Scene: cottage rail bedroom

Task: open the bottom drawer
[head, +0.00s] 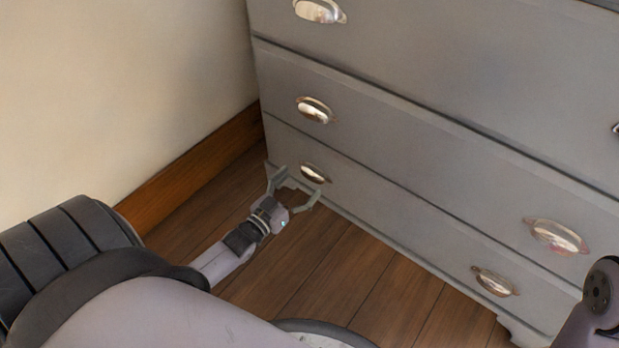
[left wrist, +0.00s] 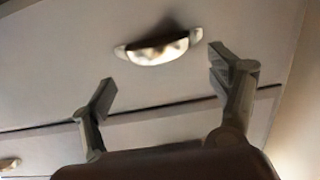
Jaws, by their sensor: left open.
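The grey bottom drawer (head: 400,223) is the lowest front of the dresser and looks shut. Its left cup handle (head: 314,173) is silver and also shows in the left wrist view (left wrist: 158,48). Its right cup handle (head: 494,282) sits low near the floor at the right. My left gripper (head: 293,186) is open, its two fingers spread on either side of the left handle. In the left wrist view its fingertips (left wrist: 160,75) stand apart with the handle ahead between them, not gripped. Only part of my right arm shows at the right edge; its gripper is out of view.
Higher drawers with cup handles (head: 315,109) (head: 556,237) are above and look shut. A wall (head: 120,90) with a wooden baseboard (head: 190,170) is close at the left. The wooden floor (head: 350,280) before the dresser is clear.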

